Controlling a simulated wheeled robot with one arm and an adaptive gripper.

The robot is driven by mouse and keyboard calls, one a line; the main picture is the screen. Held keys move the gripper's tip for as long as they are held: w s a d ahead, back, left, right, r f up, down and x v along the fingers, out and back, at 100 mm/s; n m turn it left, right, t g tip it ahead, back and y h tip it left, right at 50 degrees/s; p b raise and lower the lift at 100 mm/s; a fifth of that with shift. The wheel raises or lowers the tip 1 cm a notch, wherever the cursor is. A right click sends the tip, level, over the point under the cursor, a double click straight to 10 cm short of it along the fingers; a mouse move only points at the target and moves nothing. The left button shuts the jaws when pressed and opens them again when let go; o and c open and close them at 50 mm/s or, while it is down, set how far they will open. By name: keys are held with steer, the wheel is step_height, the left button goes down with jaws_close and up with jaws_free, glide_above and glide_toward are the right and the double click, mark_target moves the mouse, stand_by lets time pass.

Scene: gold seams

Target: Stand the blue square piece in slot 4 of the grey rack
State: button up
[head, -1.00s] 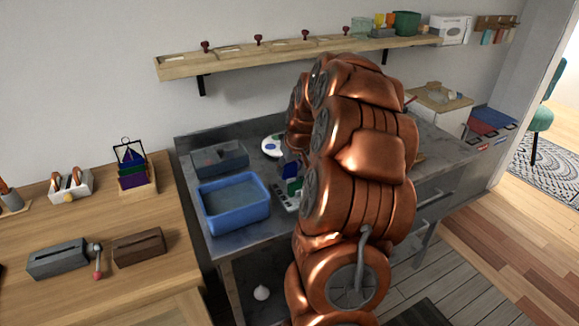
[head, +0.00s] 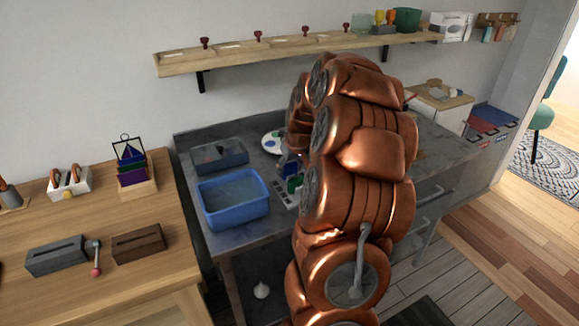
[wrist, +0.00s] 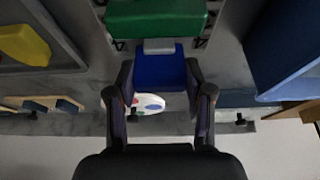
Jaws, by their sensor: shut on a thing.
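My gripper (wrist: 160,78) is shut on the blue square piece (wrist: 160,66), which sits between its two fingers in the wrist view. A green piece (wrist: 155,18) is just beyond it, with a small grey part between them. In the head view the grey rack (head: 281,193) lies on the metal bench, partly hidden by my arm, with the green piece (head: 294,184) standing at it. A "4" mark shows near the green piece in the wrist view. The blue piece is over or at the rack; I cannot tell whether its lower edge is inside a slot.
A blue tub (head: 233,202) stands left of the rack, with a grey tray (head: 220,156) behind it. A white round palette (head: 272,143) lies further back. In the wrist view a yellow piece (wrist: 25,44) is at the left. A wooden shelf (head: 300,50) runs along the wall.

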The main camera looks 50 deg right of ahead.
steer(key=shift+f, duration=0.45)
stand_by(0.4)
steer(key=o, duration=1.3)
steer(key=shift+r, duration=0.2)
steer(key=shift+r, duration=3.4)
